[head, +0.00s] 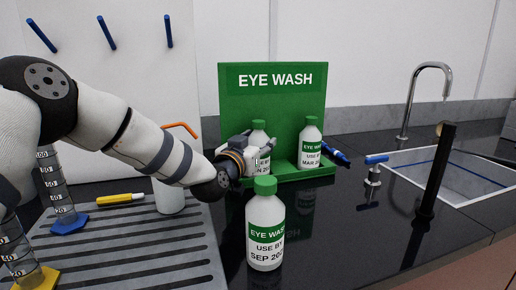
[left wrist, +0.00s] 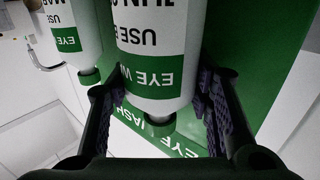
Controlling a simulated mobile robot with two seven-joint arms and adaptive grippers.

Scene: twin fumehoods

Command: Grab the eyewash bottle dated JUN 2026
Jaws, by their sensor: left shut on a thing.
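The eyewash bottle in my left gripper is white with a green cap and label (head: 259,134). Its label is partly hidden by the gripper in the head view; "JUN" shows in part in the left wrist view (left wrist: 152,50). My left gripper (head: 262,157) is shut on this bottle, at the green eyewash stand (head: 233,110). A second bottle, marked MAR (head: 311,145), stands upright on the stand to the right. A third bottle, marked SEP (head: 265,230), stands upright on the black counter in front. My right gripper is not in view.
A grey drain board (head: 130,255) with graduated cylinders (head: 55,185) and a white wash bottle (head: 169,197) lies at left. A sink (head: 440,178) with a tap (head: 410,95) and a black post (head: 436,170) are at right.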

